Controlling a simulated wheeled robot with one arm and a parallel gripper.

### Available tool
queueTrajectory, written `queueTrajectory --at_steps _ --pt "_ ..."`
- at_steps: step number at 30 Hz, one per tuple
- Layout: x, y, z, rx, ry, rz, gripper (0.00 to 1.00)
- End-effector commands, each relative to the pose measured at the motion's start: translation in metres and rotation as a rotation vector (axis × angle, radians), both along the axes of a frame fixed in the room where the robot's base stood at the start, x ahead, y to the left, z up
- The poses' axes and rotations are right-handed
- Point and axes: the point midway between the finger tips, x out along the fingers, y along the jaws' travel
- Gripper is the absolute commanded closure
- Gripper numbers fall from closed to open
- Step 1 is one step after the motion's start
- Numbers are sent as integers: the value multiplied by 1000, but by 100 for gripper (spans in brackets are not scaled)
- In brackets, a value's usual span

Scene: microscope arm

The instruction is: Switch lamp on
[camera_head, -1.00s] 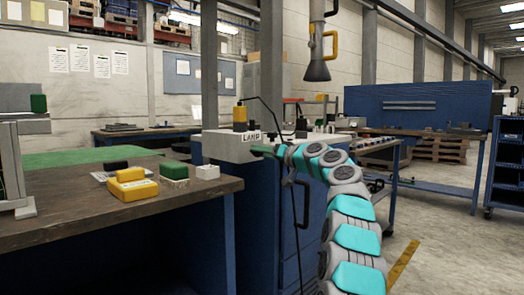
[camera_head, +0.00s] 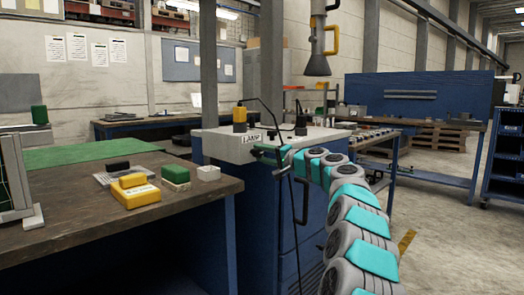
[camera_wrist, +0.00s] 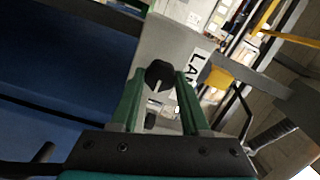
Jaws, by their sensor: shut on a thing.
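A grey box (camera_head: 225,148) with a white label reading LAMP (camera_head: 252,138) sits on a blue cabinet in the head view. A black round knob (camera_wrist: 160,75) with a light pointer line shows between my green fingertips. My gripper (camera_head: 262,151) is at the front face of the box, its fingers (camera_wrist: 160,85) closed around the knob's sides. A second dark round part (camera_wrist: 150,121) shows lower between the fingers. No lit lamp is clearly visible.
A wooden bench (camera_head: 85,220) at left holds yellow, green and white blocks. A yellow and black plug (camera_head: 240,117) with a black cable stands on the box. A dark funnel-shaped hood (camera_head: 318,66) hangs above. Open floor (camera_head: 450,240) lies at right.

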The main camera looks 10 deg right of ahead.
Motion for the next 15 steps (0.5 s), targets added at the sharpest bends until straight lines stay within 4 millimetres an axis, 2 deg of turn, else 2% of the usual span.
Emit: queueTrajectory --at_steps 15 --pt "0 -2 1 33 21 -4 100"
